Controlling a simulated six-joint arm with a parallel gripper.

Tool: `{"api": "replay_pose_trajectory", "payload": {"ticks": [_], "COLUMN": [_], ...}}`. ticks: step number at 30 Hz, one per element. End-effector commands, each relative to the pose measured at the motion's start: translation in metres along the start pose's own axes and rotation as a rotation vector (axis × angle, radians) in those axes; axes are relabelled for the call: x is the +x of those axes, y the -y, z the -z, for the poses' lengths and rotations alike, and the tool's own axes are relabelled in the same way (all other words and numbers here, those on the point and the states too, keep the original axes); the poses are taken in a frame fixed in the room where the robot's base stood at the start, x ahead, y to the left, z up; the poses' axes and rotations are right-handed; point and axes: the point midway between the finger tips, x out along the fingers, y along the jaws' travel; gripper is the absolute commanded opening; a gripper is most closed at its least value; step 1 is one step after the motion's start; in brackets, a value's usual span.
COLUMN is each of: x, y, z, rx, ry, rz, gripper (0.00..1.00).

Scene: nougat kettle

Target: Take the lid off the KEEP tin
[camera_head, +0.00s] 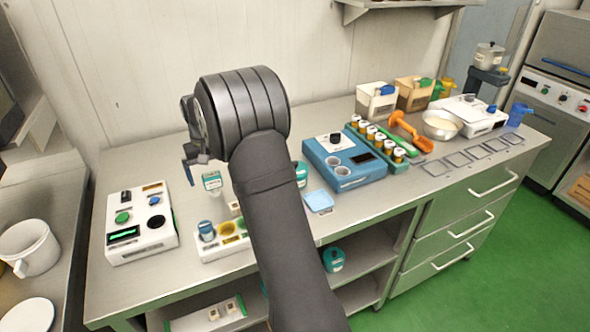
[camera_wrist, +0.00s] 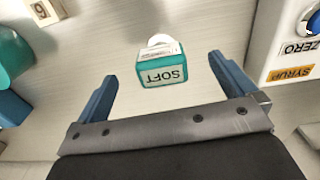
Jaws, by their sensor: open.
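My gripper (camera_wrist: 160,68) is open and empty in the wrist view, its two blue fingers spread. A small teal block labelled SOFT (camera_wrist: 163,72) with a white round part behind it lies between and beyond the fingertips. In the head view my gripper (camera_head: 190,158) is at the left, above the bench, partly hidden by my wrist. I can read no KEEP label in either view. A teal tin (camera_head: 301,174) stands partly behind my arm, and another teal tin (camera_head: 333,259) is on the shelf below. A teal round thing (camera_wrist: 12,52) shows at the wrist view's left edge.
A white console with a green button (camera_head: 140,222) stands at the left of the bench. A blue machine (camera_head: 345,160) stands right of my arm, beside a green rack of jars (camera_head: 376,139). A pale blue pad (camera_head: 319,201) lies near the front edge.

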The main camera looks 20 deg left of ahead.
Motion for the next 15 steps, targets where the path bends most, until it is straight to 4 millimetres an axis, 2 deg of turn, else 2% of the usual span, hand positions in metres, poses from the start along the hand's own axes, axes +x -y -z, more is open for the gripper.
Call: {"api": "replay_pose_trajectory", "payload": {"ticks": [1, 6, 15], "x": [-0.015, -0.043, -0.087], "y": [-0.003, -0.028, -0.089], "z": [0.000, -0.009, -0.035], "rx": [-0.035, -0.320, -0.944], "ry": [-0.028, -0.046, 0.073], "rz": [-0.005, -0.087, -0.277], "gripper": [1.00, 1.00, 1.00]}}
